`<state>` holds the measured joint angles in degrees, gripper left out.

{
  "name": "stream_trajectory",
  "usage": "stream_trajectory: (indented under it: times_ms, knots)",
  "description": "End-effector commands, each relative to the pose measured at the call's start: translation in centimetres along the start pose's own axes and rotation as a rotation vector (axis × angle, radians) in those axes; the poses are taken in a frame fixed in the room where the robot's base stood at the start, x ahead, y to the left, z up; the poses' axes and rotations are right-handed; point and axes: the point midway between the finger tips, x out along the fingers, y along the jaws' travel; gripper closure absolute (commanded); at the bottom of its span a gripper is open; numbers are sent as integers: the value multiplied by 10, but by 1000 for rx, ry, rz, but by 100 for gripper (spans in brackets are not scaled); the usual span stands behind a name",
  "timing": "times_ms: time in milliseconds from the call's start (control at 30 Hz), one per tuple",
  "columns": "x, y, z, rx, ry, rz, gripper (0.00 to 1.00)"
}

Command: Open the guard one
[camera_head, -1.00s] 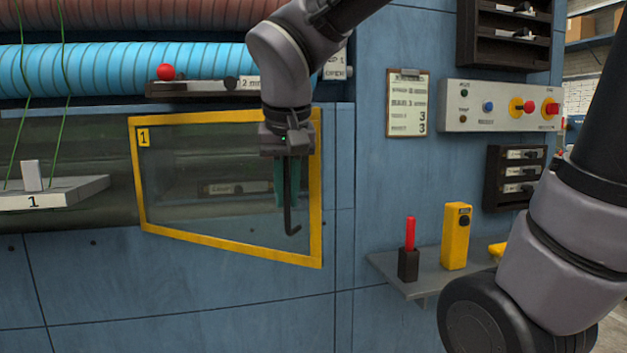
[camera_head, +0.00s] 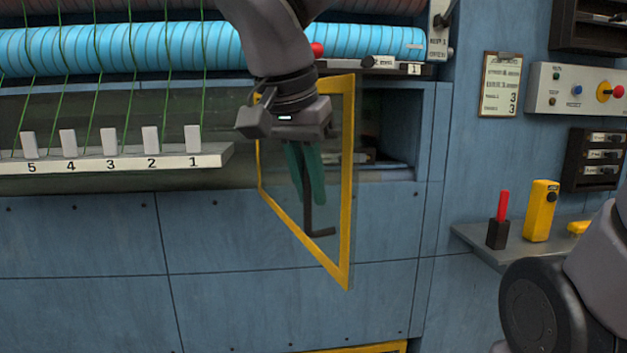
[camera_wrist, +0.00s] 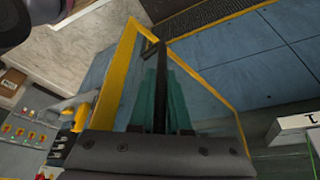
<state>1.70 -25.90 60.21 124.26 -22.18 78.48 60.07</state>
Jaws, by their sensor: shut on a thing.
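Guard one is a clear panel in a yellow frame (camera_head: 346,200). It stands swung out from the blue machine wall, with its left side at the wall and its free right edge towards me. My gripper (camera_head: 308,190) has teal fingers shut on a dark L-shaped hook rod (camera_head: 319,233), which hangs down in front of the panel. The rod's bent end points right, close to the frame's free edge; I cannot tell whether they touch. In the wrist view the rod (camera_wrist: 160,100) lies between the fingers and the yellow frame (camera_wrist: 122,70) runs beside it.
An open recess (camera_head: 395,125) shows behind the guard. A numbered ledge (camera_head: 120,163) with white blocks and green threads is at left. At right are a shelf (camera_head: 480,238) with a red-handled item (camera_head: 502,207) and a yellow box (camera_head: 540,212), and a button panel (camera_head: 590,90).

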Motion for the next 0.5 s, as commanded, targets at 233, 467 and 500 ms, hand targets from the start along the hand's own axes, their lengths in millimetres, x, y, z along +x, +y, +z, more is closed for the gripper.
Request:
stream_trajectory:
  times_ms: [233, 467, 500]
  knots:
    - [-2, -2, -6, -2, 6, -12, 100]
    - [-2, -2, -5, -2, 5, -12, 70]
    - [-2, -2, -5, -2, 5, -12, 55]
